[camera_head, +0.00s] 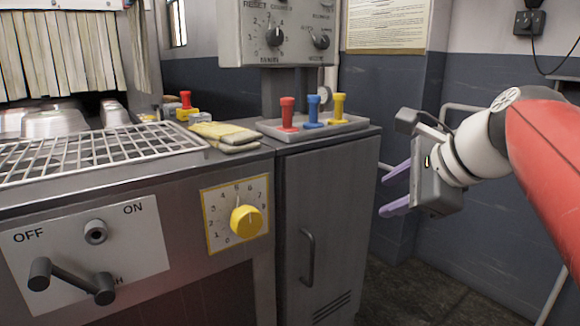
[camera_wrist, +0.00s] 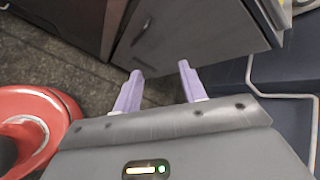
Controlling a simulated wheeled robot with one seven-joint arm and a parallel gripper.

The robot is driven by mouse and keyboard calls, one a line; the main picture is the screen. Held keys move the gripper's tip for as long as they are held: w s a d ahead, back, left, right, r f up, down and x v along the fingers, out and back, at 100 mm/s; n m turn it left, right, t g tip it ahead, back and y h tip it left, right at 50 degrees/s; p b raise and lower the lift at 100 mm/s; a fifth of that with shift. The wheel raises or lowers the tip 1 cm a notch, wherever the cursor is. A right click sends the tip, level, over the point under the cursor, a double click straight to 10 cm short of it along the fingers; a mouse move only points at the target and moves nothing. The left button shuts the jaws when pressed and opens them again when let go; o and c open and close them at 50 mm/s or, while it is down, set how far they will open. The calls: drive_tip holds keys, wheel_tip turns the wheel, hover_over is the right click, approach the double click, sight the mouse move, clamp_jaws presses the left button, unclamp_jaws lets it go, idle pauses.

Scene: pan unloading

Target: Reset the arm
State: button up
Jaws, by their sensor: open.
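My gripper (camera_head: 388,191) is at the right in the head view, in the air to the right of the grey cabinet (camera_head: 325,225). Its two purple fingers are apart, with nothing between them. They point left toward the cabinet's side. The fingers also show in the wrist view (camera_wrist: 160,82), spread over the dark floor and the cabinet's lower front. My red and white arm reaches in from the right edge of the head view.
A tray (camera_head: 355,124) with red, blue and yellow handled pieces sits on the cabinet top. Yellow gloves (camera_head: 224,134) lie beside a metal grid rack (camera_head: 95,150) at left. A pipe rail (camera_head: 470,108) runs along the right wall. Floor (camera_head: 400,280) right of the cabinet is clear.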

drive_tip(key=s+f+n+g+h, duration=0.1)
drive_tip(key=s+f+n+h, duration=0.1)
drive_tip(key=s+f+n, duration=0.5)
drive_tip(key=s+a+f+n+g+h+p, duration=0.1)
drive_tip(key=s+f+n+h, duration=0.1)
drive_tip(key=s+f+n, duration=0.6)
wheel_tip(320, 180, down, 6)
drive_tip(key=n, duration=0.4)
drive_tip(key=shift+g+h, duration=0.4)
